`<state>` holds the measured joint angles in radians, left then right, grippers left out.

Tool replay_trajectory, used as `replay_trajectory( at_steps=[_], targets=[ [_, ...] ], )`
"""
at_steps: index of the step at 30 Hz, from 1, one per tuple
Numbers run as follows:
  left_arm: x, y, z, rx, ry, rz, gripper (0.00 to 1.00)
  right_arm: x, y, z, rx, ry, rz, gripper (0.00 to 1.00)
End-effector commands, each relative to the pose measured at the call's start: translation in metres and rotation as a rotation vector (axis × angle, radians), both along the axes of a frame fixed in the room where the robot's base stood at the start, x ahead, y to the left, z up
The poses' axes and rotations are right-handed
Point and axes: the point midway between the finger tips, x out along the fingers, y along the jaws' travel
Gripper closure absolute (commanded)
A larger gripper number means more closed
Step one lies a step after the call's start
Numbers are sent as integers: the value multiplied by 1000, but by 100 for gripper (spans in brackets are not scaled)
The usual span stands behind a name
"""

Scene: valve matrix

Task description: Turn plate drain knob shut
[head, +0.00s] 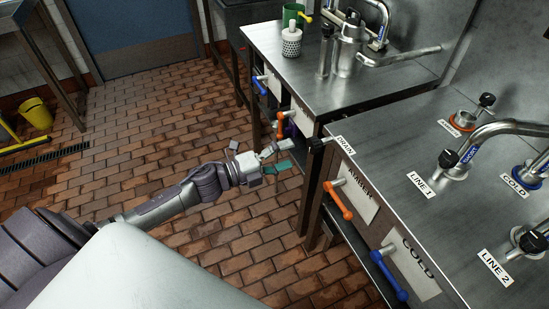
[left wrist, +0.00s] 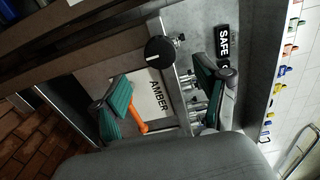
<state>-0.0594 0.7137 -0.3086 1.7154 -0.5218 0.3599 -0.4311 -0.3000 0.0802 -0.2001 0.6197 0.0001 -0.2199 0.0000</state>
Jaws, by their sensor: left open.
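The drain knob, a black round knob, shows at the front edge of the steel counter in the head view (head: 316,144), beside a DRAIN label (head: 345,145). In the left wrist view the black round knob (left wrist: 159,49) has a small white mark on its rim. My left gripper (head: 279,157) is open and empty, a little to the left of the knob and apart from it. In the left wrist view its teal-padded fingers (left wrist: 166,98) are spread wide, with the knob above the gap between them. My right gripper is not in view.
Below the knob is an AMBER plate (head: 360,196) with an orange lever (head: 338,198); a COLD plate (head: 413,266) with a blue lever (head: 389,275) is nearer. Taps stand on the counter. A second counter (head: 300,75) lies behind. The brick floor at left is mostly clear.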

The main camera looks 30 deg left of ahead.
Motion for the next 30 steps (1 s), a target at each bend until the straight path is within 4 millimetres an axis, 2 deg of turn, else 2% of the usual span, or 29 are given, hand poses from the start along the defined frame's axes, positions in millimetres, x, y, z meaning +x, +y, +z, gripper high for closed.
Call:
replay_trajectory(
  at_steps=[3,7,25,28,30],
  targets=[
    [-16,12,-1,2,2,0,26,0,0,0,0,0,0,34],
    [-25,19,0,1,0,0,26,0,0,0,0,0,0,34],
    [-27,22,-1,-2,4,4,26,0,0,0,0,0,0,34],
    [-24,31,-18,-30,53,49,26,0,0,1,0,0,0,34],
    [-21,44,-45,-76,130,120,26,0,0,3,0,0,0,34]
  ],
)
